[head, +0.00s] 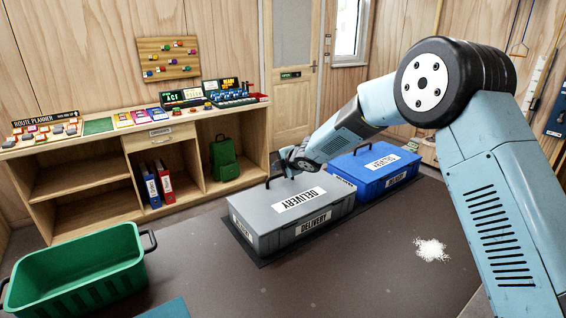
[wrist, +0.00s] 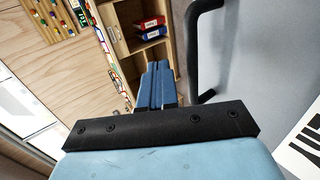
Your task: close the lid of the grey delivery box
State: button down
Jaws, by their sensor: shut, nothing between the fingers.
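The grey delivery box (head: 262,235) stands on a dark mat on the floor. Its lid (head: 318,205) lies flat on top and looks closed, with a white DELIVERY label. A black bar handle on the lid (wrist: 204,50) rises beside my fingers in the wrist view. My gripper (head: 290,166) is over the lid's far edge in the head view. In the wrist view its fingers (wrist: 158,84) are together and empty, left of the handle. Whether they touch the lid or handle is unclear.
A blue box (head: 372,180) with its lid down stands right of the grey one. A green crate (head: 75,280) is at the lower left. A wooden shelf unit (head: 105,215) stands behind. White powder (head: 431,249) lies at the right.

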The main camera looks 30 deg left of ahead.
jog(key=shift+a+f, duration=0.15)
jog(key=shift+f, duration=0.2)
jog(key=shift+w, duration=0.1)
dwell(0.4)
jog(key=shift+w+a+r, duration=0.1)
jog(key=shift+w+r, duration=0.05)
jog(key=shift+r, duration=0.7)
jog(key=shift+w+a+r, duration=0.1)
jog(key=shift+r, duration=0.7)
notch_tip(320, 180, up, 10)
jog(key=a, duration=0.2)
jog(key=shift+w+r, duration=0.15)
jog(key=shift+w, duration=0.1)
